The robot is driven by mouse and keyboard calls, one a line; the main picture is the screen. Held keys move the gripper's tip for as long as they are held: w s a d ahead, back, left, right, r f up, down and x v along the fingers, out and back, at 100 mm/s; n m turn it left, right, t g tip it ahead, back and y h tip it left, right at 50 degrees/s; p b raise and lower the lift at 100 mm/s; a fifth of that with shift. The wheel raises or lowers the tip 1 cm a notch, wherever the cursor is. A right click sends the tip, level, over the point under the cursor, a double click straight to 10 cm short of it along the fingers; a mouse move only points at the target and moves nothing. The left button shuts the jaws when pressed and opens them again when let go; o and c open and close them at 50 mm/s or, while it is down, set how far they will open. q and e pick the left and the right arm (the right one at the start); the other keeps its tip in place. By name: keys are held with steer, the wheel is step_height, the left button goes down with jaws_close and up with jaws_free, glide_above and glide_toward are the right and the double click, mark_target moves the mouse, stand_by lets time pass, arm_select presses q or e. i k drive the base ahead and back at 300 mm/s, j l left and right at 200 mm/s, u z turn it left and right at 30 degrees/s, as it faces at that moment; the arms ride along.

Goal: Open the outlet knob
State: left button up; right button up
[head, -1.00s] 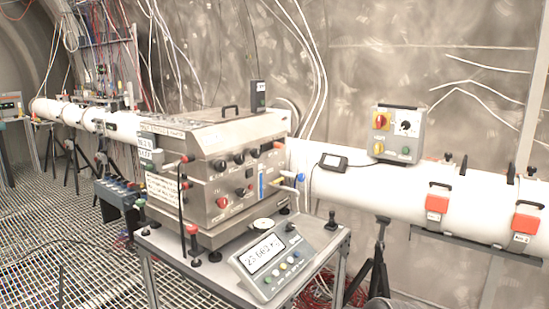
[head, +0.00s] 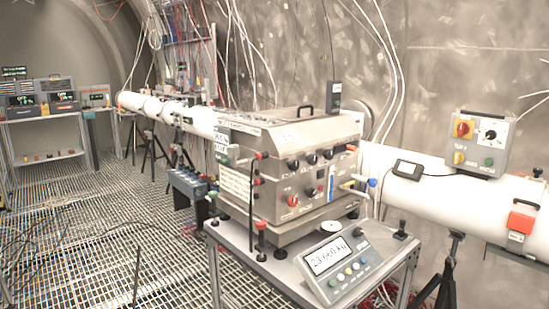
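A steel box machine (head: 310,140) stands on a grey table (head: 235,240). Its front carries several black knobs (head: 312,159) and a red knob (head: 293,200). Fittings with a blue end (head: 372,182) stick out on its right side. A red-topped fitting (head: 261,155) is at its left corner, and a green knob (head: 213,195) sits lower on the left. I cannot tell which of these is the outlet knob, and no label on them is readable. Neither of my grippers is in view.
A display unit (head: 338,262) sits at the table's front. A white pipe (head: 455,200) runs behind, carrying a grey control box (head: 483,140). Shelves with instruments (head: 45,150) stand at far left. The grated floor (head: 90,225) at left is mostly open, with cables on it.

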mark_target(311, 159)
steer(key=i+l+z, duration=0.15)
steer(key=i+l, duration=0.6)
steer(key=i, duration=0.15)
